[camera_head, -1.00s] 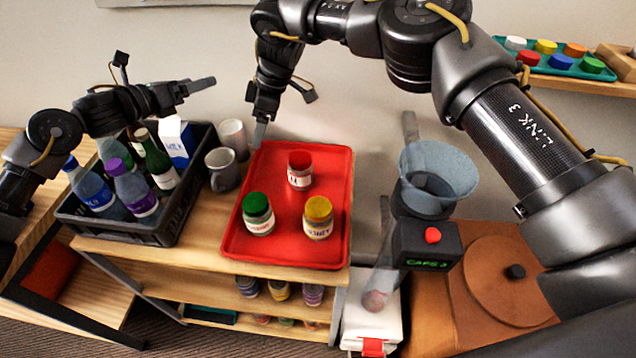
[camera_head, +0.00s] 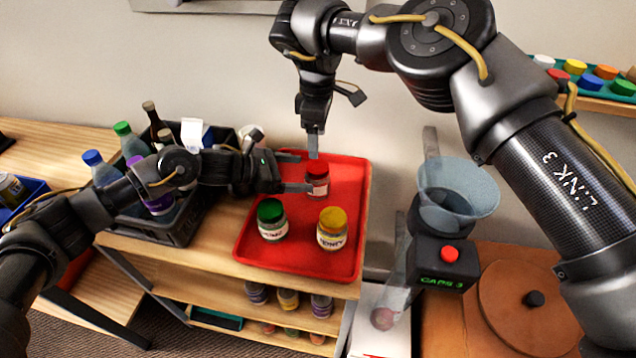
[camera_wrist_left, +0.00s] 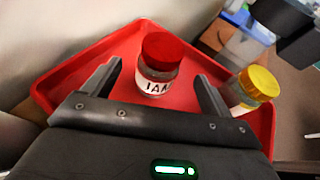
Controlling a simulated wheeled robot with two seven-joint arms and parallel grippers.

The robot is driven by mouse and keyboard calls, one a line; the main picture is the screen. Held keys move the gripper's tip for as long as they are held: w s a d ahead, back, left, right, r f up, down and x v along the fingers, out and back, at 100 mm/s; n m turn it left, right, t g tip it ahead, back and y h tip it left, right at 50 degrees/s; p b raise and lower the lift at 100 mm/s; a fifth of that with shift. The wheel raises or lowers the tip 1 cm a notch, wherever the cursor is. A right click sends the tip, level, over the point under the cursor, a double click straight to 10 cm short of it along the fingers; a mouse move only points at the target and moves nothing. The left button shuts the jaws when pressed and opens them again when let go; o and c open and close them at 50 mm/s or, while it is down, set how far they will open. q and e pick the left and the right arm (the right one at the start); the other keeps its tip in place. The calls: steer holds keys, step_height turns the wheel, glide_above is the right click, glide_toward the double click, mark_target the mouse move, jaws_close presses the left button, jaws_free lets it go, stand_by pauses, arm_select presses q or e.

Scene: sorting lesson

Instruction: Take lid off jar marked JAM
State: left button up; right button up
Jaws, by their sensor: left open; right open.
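The jar marked JAM (camera_head: 317,187) stands upright at the back of the red tray (camera_head: 350,215) with its red lid (camera_head: 317,168) on. In the left wrist view the label of the jam jar (camera_wrist_left: 156,84) reads JAM, and its red lid (camera_wrist_left: 163,50) is clear. My left gripper (camera_head: 298,172) is open and level, pointing at the jar from the left. In the wrist view its two fingers (camera_wrist_left: 155,85) lie to either side of the jar, apart from it. My right gripper (camera_head: 313,145) points down just above and behind the red lid. The gap between its fingers is hard to see.
A green-lidded jar (camera_head: 272,228) and a yellow-lidded jar (camera_head: 332,238) stand in front on the same tray. A dark crate of bottles (camera_head: 185,232) is left, under my left arm. A glass funnel device (camera_head: 458,190) stands right of the tray.

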mark_target(318, 166)
arm_select(q)
step_height(318, 166, down, 4)
steer(key=shift+f, duration=0.1)
steer(key=x, duration=0.7)
steer(key=shift+w+d, duration=0.1)
steer(key=shift+d, duration=0.1)
steer(key=c, duration=1.9)
jaws_close()
arm_select(e)
steer(key=m, duration=0.4)
steer(key=shift+m, duration=0.3)
steer(key=shift+f, duration=4)
